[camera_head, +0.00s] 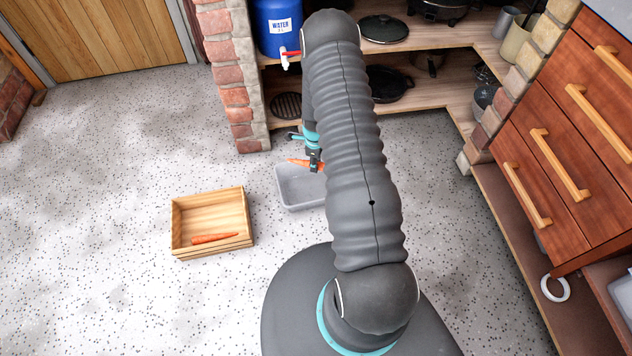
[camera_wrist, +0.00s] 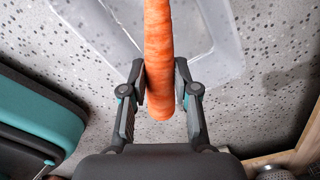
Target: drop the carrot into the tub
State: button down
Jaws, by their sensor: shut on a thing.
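An orange carrot (camera_wrist: 158,50) is held between the two fingers of my gripper (camera_wrist: 160,88) in the wrist view. In the head view the carrot (camera_head: 299,162) shows beside my gripper (camera_head: 315,163), which is shut on it. The grey tub (camera_head: 290,190) stands on the floor just below the carrot; my arm hides its right part. In the wrist view the tub (camera_wrist: 215,50) lies behind and below the carrot. The inside of the tub is only partly visible. A second carrot (camera_head: 214,238) lies in a wooden crate.
The wooden crate (camera_head: 246,212) stands on the floor left of the tub. A brick pillar (camera_head: 233,85) and wooden shelves (camera_head: 425,105) with pans and a blue water container (camera_head: 277,25) are behind. Wooden drawers (camera_head: 562,140) stand at the right. The left floor is clear.

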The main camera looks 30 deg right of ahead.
jog(key=shift+s+d+f+m, duration=0.15)
jog(key=shift+d+f+m, duration=0.45)
jog(key=shift+m, duration=0.5)
notch_tip(320, 180, down, 6)
jog(key=shift+r+b, duration=0.1)
jog(key=shift+b, duration=0.85)
jog(key=c, duration=0.8)
grip_release()
notch_tip(320, 180, up, 12)
